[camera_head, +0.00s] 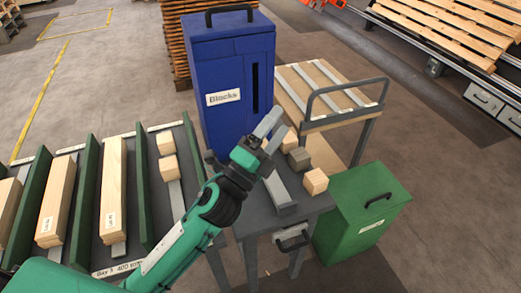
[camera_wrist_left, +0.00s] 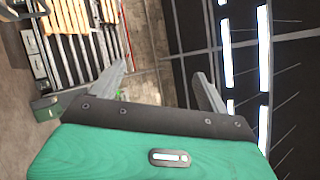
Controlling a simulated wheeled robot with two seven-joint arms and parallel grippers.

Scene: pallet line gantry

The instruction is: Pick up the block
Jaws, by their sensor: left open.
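Wooden blocks sit on the grey table at the centre right of the head view: a pale block (camera_head: 315,181) near the right edge, a darker brown block (camera_head: 299,158) behind it, and another pale block (camera_head: 289,139) partly hidden by my gripper. Two more pale blocks, a rear one (camera_head: 165,142) and a front one (camera_head: 168,166), lie in a rack bay. My left gripper (camera_head: 272,130) is open and empty, raised in front of the blue bin and left of the table blocks. Its spread fingers (camera_wrist_left: 161,70) also show in the left wrist view, with no block between them. My right gripper is out of view.
A tall blue bin (camera_head: 228,120) labelled Blocks stands behind the grey table (camera_head: 250,222). A grey bar (camera_head: 280,192) lies on the table. A green lidded box (camera_head: 358,210) and a cart (camera_head: 345,122) stand right. Green dividers (camera_head: 86,190) separate long planks left.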

